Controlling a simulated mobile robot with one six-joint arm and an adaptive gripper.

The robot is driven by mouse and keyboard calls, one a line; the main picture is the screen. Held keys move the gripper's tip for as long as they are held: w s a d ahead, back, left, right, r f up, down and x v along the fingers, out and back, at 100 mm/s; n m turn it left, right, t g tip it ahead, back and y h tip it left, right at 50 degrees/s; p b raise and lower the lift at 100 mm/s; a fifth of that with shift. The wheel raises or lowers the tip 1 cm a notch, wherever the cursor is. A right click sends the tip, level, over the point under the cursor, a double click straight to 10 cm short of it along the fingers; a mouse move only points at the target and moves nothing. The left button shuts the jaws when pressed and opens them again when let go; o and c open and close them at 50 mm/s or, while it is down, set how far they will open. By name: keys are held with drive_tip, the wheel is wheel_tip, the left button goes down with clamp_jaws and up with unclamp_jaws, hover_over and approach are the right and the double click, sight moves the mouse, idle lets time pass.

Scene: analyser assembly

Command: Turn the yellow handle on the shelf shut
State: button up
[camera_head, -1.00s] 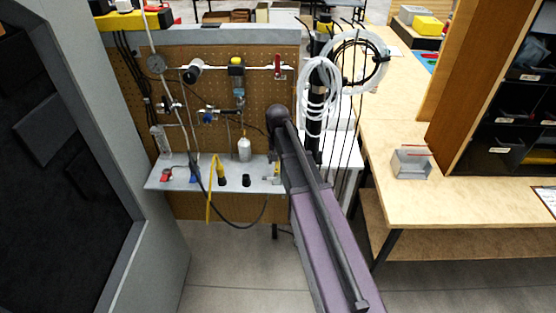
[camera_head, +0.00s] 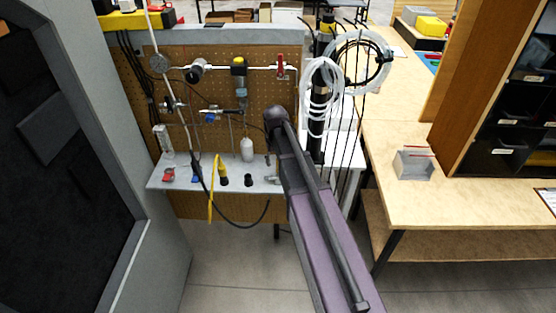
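The shelf (camera_head: 165,184) is a pale grey ledge in front of a brown pegboard. At its right end, a small grey fitting (camera_head: 272,181) shows just left of my purple and black arm. No yellow handle shows on this fitting now; my arm may hide it, and I cannot tell how it is turned. A yellow looped piece (camera_head: 213,190) hangs over the shelf's front edge further left. My arm passes in front of the shelf's right end. My gripper cannot be made out; the arm seems to hide it.
On the shelf are a white bottle (camera_head: 247,151), a red piece (camera_head: 169,175) and small black knobs. Coiled white tubing (camera_head: 321,88) hangs right of the pegboard. A wooden bench (camera_head: 440,205) stands right, a grey cabinet (camera_head: 150,225) left. Floor between them is clear.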

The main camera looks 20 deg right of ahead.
drive_tip(key=n, duration=0.2)
drive_tip(key=a+n, duration=0.2)
drive_tip(key=n, duration=0.1)
drive_tip(key=shift+s+n, duration=0.3)
drive_tip(key=shift+r+n, duration=0.15)
drive_tip(key=shift+n, duration=0.15)
wheel_tip(320, 180, up, 14)
drive_tip(key=p, duration=1.4)
drive_tip(key=s+a+f+m+b, duration=0.1)
drive_tip(key=s+f+m+b, duration=0.2)
drive_tip(key=s, duration=0.4)
drive_tip(key=s+f+m+b, duration=0.3)
drive_tip(key=s, duration=0.4)
drive_tip(key=s+f+b, duration=0.2)
drive_tip(key=f+b, duration=1.2)
drive_tip(key=f, duration=0.1)
drive_tip(key=s+f+b, duration=0.1)
drive_tip(key=f+b, duration=1.3)
drive_tip(key=b, duration=0.1)
drive_tip(key=shift+s+a+f+m, duration=0.15)
drive_tip(key=shift+s+f+m, duration=0.2)
drive_tip(key=shift+f+m, duration=0.05)
